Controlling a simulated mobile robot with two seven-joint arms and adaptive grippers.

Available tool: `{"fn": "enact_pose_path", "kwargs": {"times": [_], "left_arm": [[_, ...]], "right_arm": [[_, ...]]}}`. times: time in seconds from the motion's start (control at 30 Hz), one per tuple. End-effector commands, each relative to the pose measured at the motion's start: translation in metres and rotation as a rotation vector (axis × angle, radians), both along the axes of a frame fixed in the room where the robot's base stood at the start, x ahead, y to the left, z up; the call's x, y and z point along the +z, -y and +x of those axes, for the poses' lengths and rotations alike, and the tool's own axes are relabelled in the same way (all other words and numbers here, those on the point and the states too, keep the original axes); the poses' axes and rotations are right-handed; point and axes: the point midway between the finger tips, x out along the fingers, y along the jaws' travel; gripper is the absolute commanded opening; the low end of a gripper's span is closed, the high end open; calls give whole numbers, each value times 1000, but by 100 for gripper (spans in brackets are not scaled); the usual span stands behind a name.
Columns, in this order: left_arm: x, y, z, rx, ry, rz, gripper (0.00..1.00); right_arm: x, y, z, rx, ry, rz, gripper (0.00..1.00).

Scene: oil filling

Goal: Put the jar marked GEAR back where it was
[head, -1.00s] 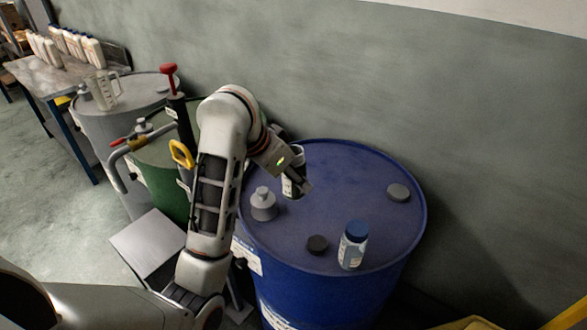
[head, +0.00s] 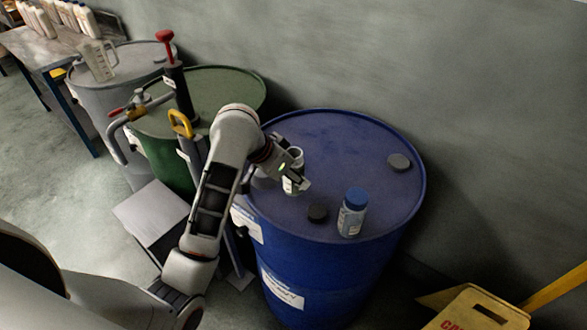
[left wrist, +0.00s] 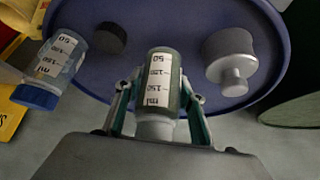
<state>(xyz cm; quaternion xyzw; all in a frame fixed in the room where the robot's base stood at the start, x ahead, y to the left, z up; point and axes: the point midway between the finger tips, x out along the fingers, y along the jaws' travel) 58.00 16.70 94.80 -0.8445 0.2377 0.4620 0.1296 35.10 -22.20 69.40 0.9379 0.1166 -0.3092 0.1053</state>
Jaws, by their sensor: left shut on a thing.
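My left gripper (head: 298,172) is shut on a clear jar (head: 291,184) with a white scale label. In the left wrist view the gripper (left wrist: 158,104) has a finger on each side of this jar (left wrist: 161,80), below its grey neck. The jar looks roughly upright, over the near left part of the blue drum's top (head: 325,140); whether its base touches the drum is unclear. I cannot read GEAR on it. A similar jar with a blue cap (head: 352,213) stands on the drum to the right, also in the left wrist view (left wrist: 50,66). My right gripper is not in view.
A dark round cap (head: 317,212) lies between the jars. A grey knobbed fitting (left wrist: 230,62) is beside the held jar, mostly behind my arm in the head view. A grey bung (head: 399,162) is at the drum's right. A green drum (head: 225,92) with a pump stands left.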

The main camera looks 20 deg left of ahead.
Motion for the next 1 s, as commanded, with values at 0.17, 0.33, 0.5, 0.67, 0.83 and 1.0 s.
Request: {"fn": "enact_pose_path", "kwargs": {"times": [0.17, 0.33, 0.5, 0.67, 0.83, 1.0], "left_arm": [[-21, 0, -1, 0, -3, -1, 12], [-26, 0, 0, -1, 0, -1, 12], [-26, 1, 0, -1, 1, -2, 12], [-28, 0, 0, -1, 0, -1, 12], [-29, 0, 0, -1, 0, -1, 56], [-29, 0, 0, -1, 0, -1, 56]], "right_arm": [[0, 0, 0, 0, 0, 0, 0], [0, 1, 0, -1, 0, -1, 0], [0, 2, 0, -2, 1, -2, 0], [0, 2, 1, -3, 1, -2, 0], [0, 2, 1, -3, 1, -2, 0], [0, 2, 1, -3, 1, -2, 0]]}}
